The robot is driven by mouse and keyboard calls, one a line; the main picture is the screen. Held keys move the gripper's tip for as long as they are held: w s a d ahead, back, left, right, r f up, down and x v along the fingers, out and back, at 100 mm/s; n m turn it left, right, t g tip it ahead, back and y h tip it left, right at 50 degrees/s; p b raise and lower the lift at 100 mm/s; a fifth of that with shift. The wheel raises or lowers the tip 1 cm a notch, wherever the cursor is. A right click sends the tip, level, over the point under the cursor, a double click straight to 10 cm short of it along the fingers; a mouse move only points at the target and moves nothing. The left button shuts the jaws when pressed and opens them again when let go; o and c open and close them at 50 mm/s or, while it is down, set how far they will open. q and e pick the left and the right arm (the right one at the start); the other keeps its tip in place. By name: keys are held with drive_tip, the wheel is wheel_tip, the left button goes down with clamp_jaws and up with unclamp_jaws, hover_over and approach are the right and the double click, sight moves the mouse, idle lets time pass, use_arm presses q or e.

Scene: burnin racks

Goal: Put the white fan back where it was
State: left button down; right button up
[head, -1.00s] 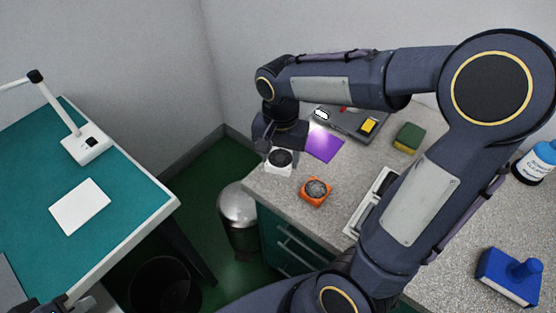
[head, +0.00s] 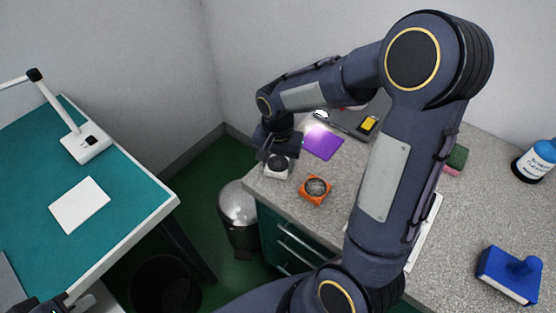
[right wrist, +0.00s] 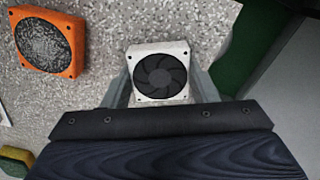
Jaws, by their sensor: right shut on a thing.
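The white fan (head: 277,170), a small square frame with a dark rotor, is at the near left corner of the speckled grey counter. My right gripper (head: 276,160) is shut on it. In the right wrist view the white fan (right wrist: 160,74) sits between the two fingers (right wrist: 160,85), its face toward the camera. I cannot tell whether it touches the counter. My left gripper (head: 42,305) shows only partly at the bottom left edge, and its jaws are not clear.
An orange fan (head: 315,190) lies on the counter (head: 290,200) right of the white fan. A purple sheet (head: 323,143) lies behind. A teal table (head: 120,190) stands left, across a gap.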

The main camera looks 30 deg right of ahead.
sight(278, 163)
drive_tip(key=o, duration=1)
drive_tip(key=shift+o, duration=0.2)
wheel_tip(278, 163, up, 11)
drive_tip(key=s+a+n+t+y, duration=0.2)
drive_tip(key=s+n, duration=0.1)
drive_tip(key=s, duration=0.5)
drive_tip(key=s+a+n+t+y, duration=0.1)
drive_tip(key=s+a+n+t, duration=0.1)
drive_tip(key=s, duration=0.7)
drive_tip(key=shift+r+n+t+y+p, duration=0.35)
drive_tip(key=shift+n+t, duration=0.45)
drive_tip(key=shift+n, duration=0.4)
drive_tip(key=shift+a, duration=0.1)
